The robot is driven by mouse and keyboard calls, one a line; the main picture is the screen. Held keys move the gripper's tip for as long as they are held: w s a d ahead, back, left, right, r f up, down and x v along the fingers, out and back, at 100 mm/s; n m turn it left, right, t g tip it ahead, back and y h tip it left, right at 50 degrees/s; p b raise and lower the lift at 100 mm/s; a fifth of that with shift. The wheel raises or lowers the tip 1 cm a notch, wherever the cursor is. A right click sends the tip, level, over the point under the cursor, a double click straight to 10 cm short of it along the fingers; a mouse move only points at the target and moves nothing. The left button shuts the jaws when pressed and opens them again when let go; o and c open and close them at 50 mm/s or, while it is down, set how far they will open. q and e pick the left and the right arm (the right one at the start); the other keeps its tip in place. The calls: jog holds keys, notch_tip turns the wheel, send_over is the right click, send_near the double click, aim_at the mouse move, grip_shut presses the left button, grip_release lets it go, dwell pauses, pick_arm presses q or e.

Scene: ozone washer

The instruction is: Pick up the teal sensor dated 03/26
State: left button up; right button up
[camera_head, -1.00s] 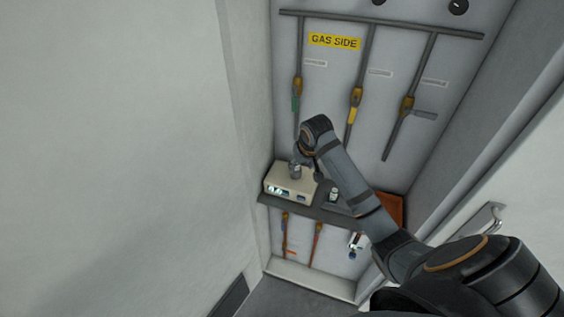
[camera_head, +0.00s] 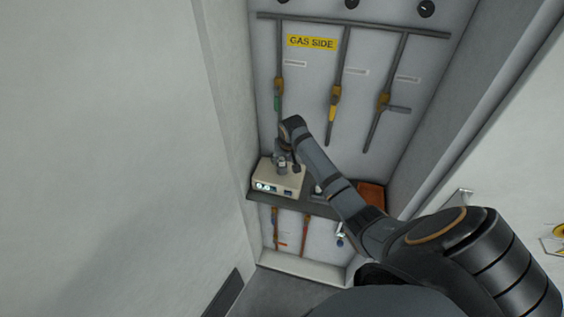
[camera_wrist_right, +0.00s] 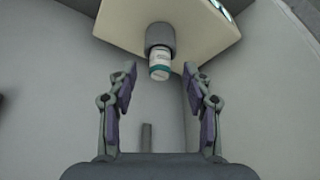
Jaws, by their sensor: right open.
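A small white sensor with a teal band (camera_wrist_right: 159,66) shows in the right wrist view. It sits in a dark round socket (camera_wrist_right: 160,38) on a beige box. Its date is too small to read. My right gripper (camera_wrist_right: 162,95) is open, its two fingers apart on either side of the space before the sensor, not touching it. In the head view my right gripper (camera_head: 290,165) is at the beige box (camera_head: 278,180) on the shelf, and the sensor is too small to make out there. My left gripper is not in view.
The shelf (camera_head: 320,208) also holds a reddish-brown object (camera_head: 371,193) at its right end. Pipes with valves (camera_head: 333,95) run down the back wall under a yellow GAS SIDE sign (camera_head: 312,42). Side walls close in the alcove.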

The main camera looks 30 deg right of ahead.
jog(key=shift+x, duration=1.05)
grip_shut()
